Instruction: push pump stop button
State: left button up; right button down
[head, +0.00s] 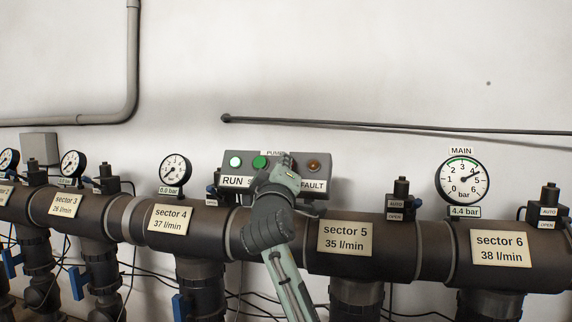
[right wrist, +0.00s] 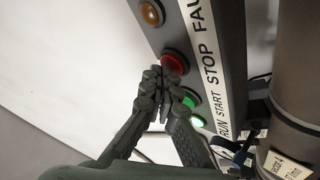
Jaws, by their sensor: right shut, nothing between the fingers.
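The grey pump control box (head: 328,192) is on the wall behind the pipe, with labels RUN, START, STOP and FAULT. The red stop button (right wrist: 174,61) shows in the right wrist view; in the head view my gripper hides it. My right gripper (head: 287,168) is shut and empty, its fingertips in front of the box at the stop position. In the right wrist view the fingertips (right wrist: 165,77) overlap the button's near edge. I cannot tell whether they touch it or whether it is pressed in.
The green start button (head: 260,161) and the lit green run lamp (head: 235,161) are left of the stop button. The amber fault lamp (head: 313,166) is right of it. The sector pipe (head: 385,232), valves and gauges run below and beside the box.

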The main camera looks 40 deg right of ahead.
jog(key=shift+w+d+f, duration=0.15)
jog(key=shift+d, duration=0.05)
dwell(0.4)
jog(key=shift+a, duration=0.1)
jog(key=shift+s+a+r+p, duration=0.45)
jog(key=shift+s+a+p, duration=0.1)
jog(key=s+a+r+p, duration=0.2)
jog(key=s+a, duration=0.1)
jog(key=shift+a+r+p, duration=0.15)
jog(key=shift+r+p, duration=0.1)
jog(key=shift+p, duration=0.05)
dwell(0.4)
jog(key=shift+w, duration=0.1)
dwell(0.6)
